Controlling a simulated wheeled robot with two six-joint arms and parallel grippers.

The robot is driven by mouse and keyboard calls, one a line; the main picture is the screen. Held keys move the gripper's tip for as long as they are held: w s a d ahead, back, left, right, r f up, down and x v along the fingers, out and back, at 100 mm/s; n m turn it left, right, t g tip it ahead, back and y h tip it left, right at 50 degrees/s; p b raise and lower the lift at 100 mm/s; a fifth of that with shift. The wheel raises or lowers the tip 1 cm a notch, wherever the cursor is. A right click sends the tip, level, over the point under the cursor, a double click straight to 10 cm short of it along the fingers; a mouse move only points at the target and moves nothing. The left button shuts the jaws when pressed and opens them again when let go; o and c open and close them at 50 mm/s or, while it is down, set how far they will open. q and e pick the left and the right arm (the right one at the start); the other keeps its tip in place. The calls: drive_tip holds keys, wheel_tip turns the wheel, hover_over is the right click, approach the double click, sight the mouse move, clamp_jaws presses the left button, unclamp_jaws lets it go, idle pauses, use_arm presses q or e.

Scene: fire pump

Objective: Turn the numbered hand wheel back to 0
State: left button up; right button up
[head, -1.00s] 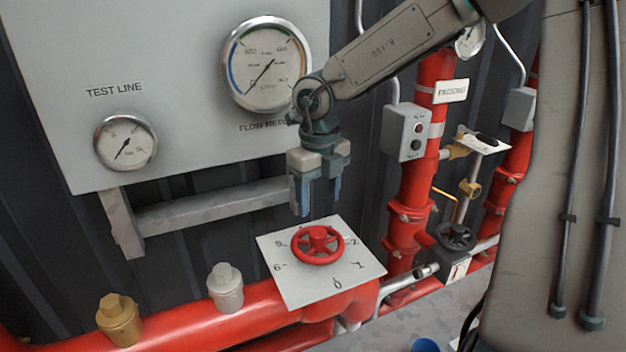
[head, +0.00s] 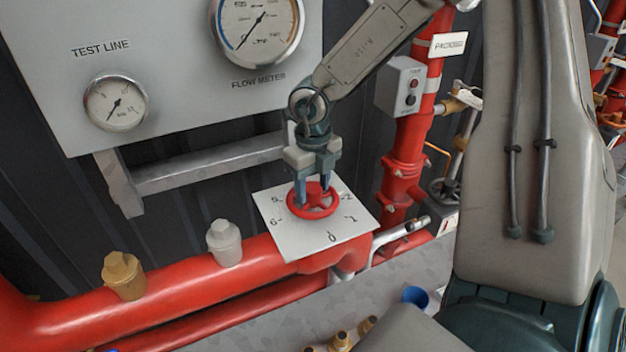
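The red hand wheel (head: 313,207) sits on a white square plate (head: 290,246) with numbers around it. The 0 is at the plate's front edge, 1 and 2 at the right, 5 and 6 at the left; the gripper hides the far side. My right gripper (head: 314,190) points down at the wheel, its two fingers apart on either side of the raised red hub. I cannot tell whether the fingers touch the hub. No pointer on the wheel can be made out. My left gripper is not in view.
A red pipe (head: 190,283) runs below the plate, with a brass cap (head: 123,275) and a silver cap (head: 224,243) on it. The gauge panel (head: 180,60) stands behind. A grey switch box (head: 401,86) and red upright pipe (head: 405,150) are to the right.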

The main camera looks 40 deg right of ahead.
drive_tip(key=c, duration=0.8)
drive_tip(key=shift+f+b, duration=0.1)
drive_tip(key=shift+b, duration=0.3)
use_arm(q)
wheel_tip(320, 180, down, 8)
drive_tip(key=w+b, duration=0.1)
drive_tip(key=b, duration=0.7)
use_arm(e)
drive_tip(key=m, duration=0.5)
drive_tip(key=shift+f, duration=0.1)
drive_tip(key=shift+m+b, duration=0.45)
drive_tip(key=shift+m, duration=0.05)
drive_tip(key=shift+r+m+b, duration=0.2)
drive_tip(key=shift+m+b, duration=0.5)
drive_tip(key=shift+b, duration=0.1)
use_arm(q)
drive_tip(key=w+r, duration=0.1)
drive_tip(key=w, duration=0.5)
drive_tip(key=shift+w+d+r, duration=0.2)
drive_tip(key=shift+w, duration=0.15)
use_arm(e)
drive_tip(key=shift+m, duration=0.3)
